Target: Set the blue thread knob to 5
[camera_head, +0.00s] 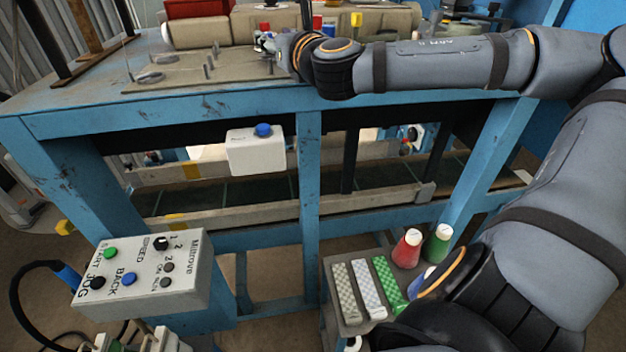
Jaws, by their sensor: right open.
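The sewing machine (385,22) lies along the back of the blue table (200,108). Small red, blue and yellow parts stand on it. The blue one (329,28), just above my right wrist, may be the blue thread knob; its scale is too small to read. My right gripper (262,42) reaches in from the right, over the table near the machine's left part. It is open, small and partly hidden by its own wrist. I cannot tell whether it touches anything. My left gripper is not in view.
A white box with a blue button (263,130) hangs at the table's front edge. A control box (150,270) with several buttons stands at lower left. A tray (347,322) holds folded cloths, with red (407,250) and green (437,245) thread cones behind.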

